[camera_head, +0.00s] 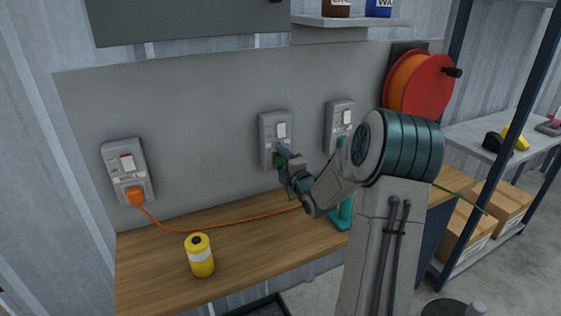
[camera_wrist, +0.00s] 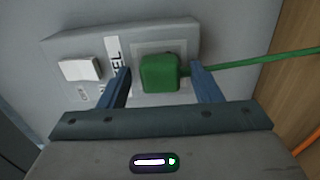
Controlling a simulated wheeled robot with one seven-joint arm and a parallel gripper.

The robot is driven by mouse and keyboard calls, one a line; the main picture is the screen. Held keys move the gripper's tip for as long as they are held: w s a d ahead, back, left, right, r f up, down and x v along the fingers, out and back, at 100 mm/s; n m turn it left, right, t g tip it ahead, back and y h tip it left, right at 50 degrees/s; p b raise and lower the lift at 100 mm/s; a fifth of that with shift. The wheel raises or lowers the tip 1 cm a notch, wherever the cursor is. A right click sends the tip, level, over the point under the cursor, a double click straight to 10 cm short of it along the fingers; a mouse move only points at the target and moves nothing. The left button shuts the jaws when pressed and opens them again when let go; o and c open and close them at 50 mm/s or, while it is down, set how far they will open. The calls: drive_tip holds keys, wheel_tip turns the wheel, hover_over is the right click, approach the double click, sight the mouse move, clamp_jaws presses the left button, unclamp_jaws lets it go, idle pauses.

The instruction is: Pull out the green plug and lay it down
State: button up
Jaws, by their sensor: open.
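The green plug (camera_wrist: 160,73) sits in the lower part of the middle wall socket (camera_wrist: 194,32), its green cord (camera_wrist: 250,60) running to the right in the wrist view. My gripper (camera_wrist: 165,82) is open, with one blue finger on each side of the plug. The right finger lies close to the cord's exit. I cannot tell whether the fingers touch the plug. In the head view my gripper (camera_head: 281,153) is at the middle socket (camera_head: 268,125), and only a bit of the green plug (camera_head: 278,160) shows behind it.
An orange plug (camera_head: 135,196) is in the left socket (camera_head: 112,158), its orange cord crossing the wooden bench (camera_head: 150,270). A yellow can (camera_head: 200,256) stands on the bench. Another socket (camera_head: 333,116) and a red cable reel (camera_head: 425,88) are to the right. Bare bench lies around the can.

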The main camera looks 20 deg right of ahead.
idle(0.4)
clamp_jaws()
drive_tip(key=s+b, duration=0.3)
drive_tip(key=s, duration=0.3)
idle(1.0)
drive_tip(key=shift+d, duration=0.15)
